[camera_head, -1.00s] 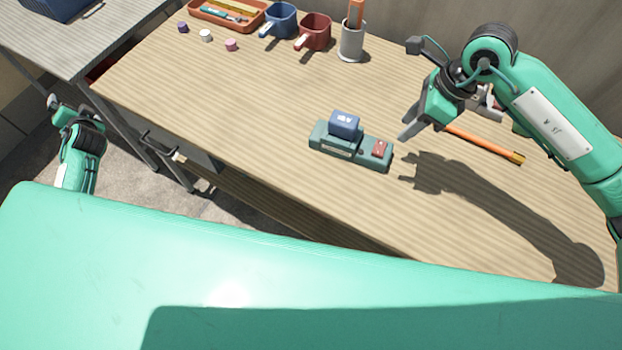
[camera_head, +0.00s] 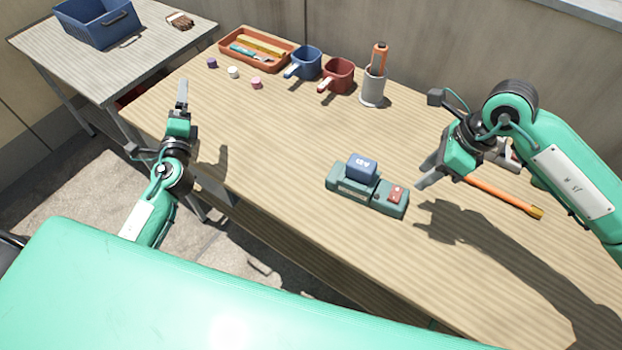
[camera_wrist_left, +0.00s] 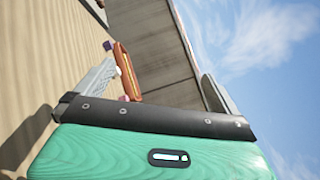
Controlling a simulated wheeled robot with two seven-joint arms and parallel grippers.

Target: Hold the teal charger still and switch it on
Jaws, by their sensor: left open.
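The teal charger (camera_head: 345,191) lies on the wooden table in the head view. A blue battery block (camera_head: 362,167) sits on its top, and a red switch (camera_head: 396,194) is at its right end; I cannot tell the switch's position. My right gripper (camera_head: 427,183) is just right of the charger, above the table and apart from it. One finger shows clearly; its shadow has two separate prongs. My left gripper (camera_head: 182,97) is near the table's left edge, well left of the charger. The left wrist view shows its two fingers (camera_wrist_left: 158,85) wide apart with nothing between them.
An orange tray (camera_head: 222,54), blue mug (camera_head: 306,62), red mug (camera_head: 338,76) and grey holder (camera_head: 372,92) stand along the back. Several small caps lie near the tray. The table left of the charger is clear.

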